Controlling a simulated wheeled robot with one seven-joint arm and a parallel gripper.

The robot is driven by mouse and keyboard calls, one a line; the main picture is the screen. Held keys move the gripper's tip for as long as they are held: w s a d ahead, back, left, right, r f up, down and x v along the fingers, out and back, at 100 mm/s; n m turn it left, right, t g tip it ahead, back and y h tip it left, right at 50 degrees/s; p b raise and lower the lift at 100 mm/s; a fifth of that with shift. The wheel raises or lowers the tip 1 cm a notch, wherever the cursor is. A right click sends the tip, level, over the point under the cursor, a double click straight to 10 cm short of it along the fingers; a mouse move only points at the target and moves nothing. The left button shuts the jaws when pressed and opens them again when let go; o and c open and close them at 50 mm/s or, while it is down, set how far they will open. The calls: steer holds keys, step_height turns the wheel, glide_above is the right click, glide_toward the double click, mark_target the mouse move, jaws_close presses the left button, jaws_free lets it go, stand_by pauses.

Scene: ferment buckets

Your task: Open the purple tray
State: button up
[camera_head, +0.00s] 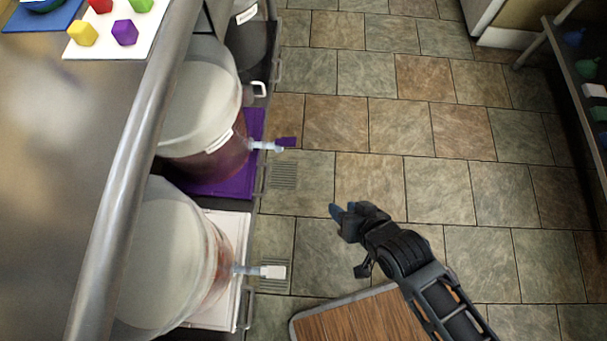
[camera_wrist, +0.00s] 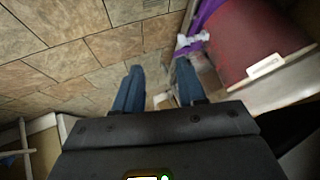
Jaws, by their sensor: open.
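The purple tray (camera_head: 225,187) lies under a bucket of dark red liquid (camera_head: 207,160) with a whitish lid, left of centre in the head view. A thin metal handle (camera_head: 262,180) is on its front edge. A purple strip of the tray (camera_wrist: 206,14) shows at the top of the wrist view, beside the red bucket (camera_wrist: 250,40). My gripper (camera_head: 338,211) is over the floor, right of the tray and apart from it. Its two blue fingers (camera_wrist: 159,85) are spread with nothing held between them.
A tap with a purple lever (camera_head: 286,142) juts out over the tray's front. Nearer stands another bucket (camera_head: 165,255) on a white tray (camera_head: 237,225), with a white tap (camera_head: 273,271). A steel counter (camera_head: 80,120) overhangs at left. The tiled floor (camera_head: 370,130) is open; a shelf (camera_head: 575,90) stands at right.

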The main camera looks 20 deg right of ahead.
steer(key=w+a+f+g+b, duration=0.4)
steer(key=w+a+f+b, duration=0.35)
steer(key=w+f, duration=0.45)
steer(key=m+g+b, duration=0.1)
steer(key=g+b, duration=0.2)
steer(key=b, duration=0.2)
glide_toward(265, 183)
steer(key=f+b, duration=0.1)
steer(key=f, duration=0.1)
steer(key=a+f+b, duration=0.1)
steer(key=f+b, duration=0.1)
steer(key=f, duration=0.1)
steer(key=f+b, duration=0.1)
steer(key=f, duration=0.2)
steer(key=shift+w+a, duration=0.15)
steer(key=shift+w, duration=0.05)
steer(key=shift+r, duration=0.1)
steer(key=shift+c, duration=0.2)
jaws_close()
